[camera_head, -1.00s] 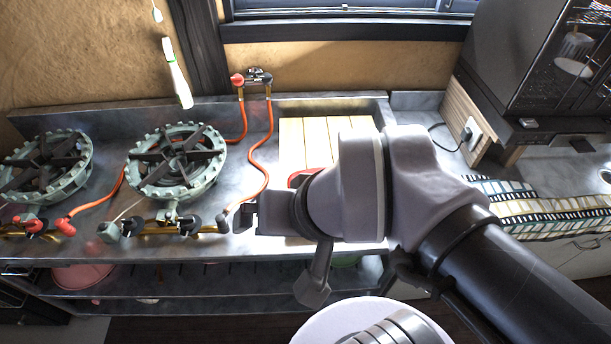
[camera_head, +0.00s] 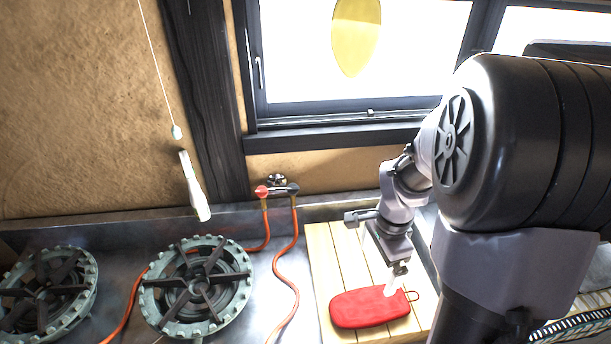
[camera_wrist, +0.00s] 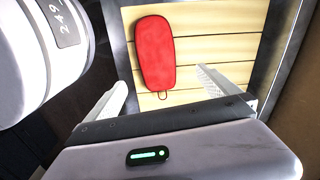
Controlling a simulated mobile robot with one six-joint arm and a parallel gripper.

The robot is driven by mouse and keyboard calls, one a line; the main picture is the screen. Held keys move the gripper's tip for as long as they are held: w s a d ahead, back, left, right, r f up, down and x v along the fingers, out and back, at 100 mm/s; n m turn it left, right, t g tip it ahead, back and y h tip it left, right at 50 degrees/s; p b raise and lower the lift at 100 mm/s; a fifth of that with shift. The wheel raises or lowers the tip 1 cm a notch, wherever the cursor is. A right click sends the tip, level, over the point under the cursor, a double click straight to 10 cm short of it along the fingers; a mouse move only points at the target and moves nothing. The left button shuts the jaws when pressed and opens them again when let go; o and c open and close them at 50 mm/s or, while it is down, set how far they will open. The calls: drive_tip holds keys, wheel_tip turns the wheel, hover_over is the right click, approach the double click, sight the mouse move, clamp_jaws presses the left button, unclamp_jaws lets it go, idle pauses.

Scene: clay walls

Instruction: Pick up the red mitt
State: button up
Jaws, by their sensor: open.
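The red mitt (camera_head: 368,309) lies flat on a slatted wooden board (camera_head: 325,247) on the metal counter. It has a small loop at its right end. In the wrist view the mitt (camera_wrist: 155,52) lies beyond my fingertips, loop end toward me, roughly between the two fingers but nearer the left one. My gripper (camera_wrist: 163,82) is open and empty, with its fingers spread wide. In the head view my gripper (camera_head: 393,277) hangs over the board, near the loop end of the mitt; the gap between them is hard to judge.
Two green gas burners (camera_head: 197,284) stand to the left, with orange hoses (camera_head: 289,262) running to a wall valve (camera_head: 277,188). A window (camera_head: 365,60) is behind the counter. A patterned cloth (camera_head: 577,328) lies at the lower right. My arm hides much of the right side.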

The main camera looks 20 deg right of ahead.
wheel_tip(320, 180, down, 3)
drive_tip(key=d+m, duration=0.1)
drive_tip(key=b, duration=0.4)
hover_over(370, 304)
drive_tip(key=f, duration=0.9)
drive_tip(key=shift+w+d+f, duration=0.1)
drive_tip(key=shift+d+f, duration=0.15)
drive_tip(key=shift+f, duration=0.1)
wheel_tip(370, 304, down, 6)
drive_tip(key=shift+a+f+b, duration=0.1)
drive_tip(key=shift+b, duration=1.1)
drive_tip(key=shift+c, duration=0.4)
drive_tip(key=c, duration=1)
drive_tip(key=shift+r, duration=0.25)
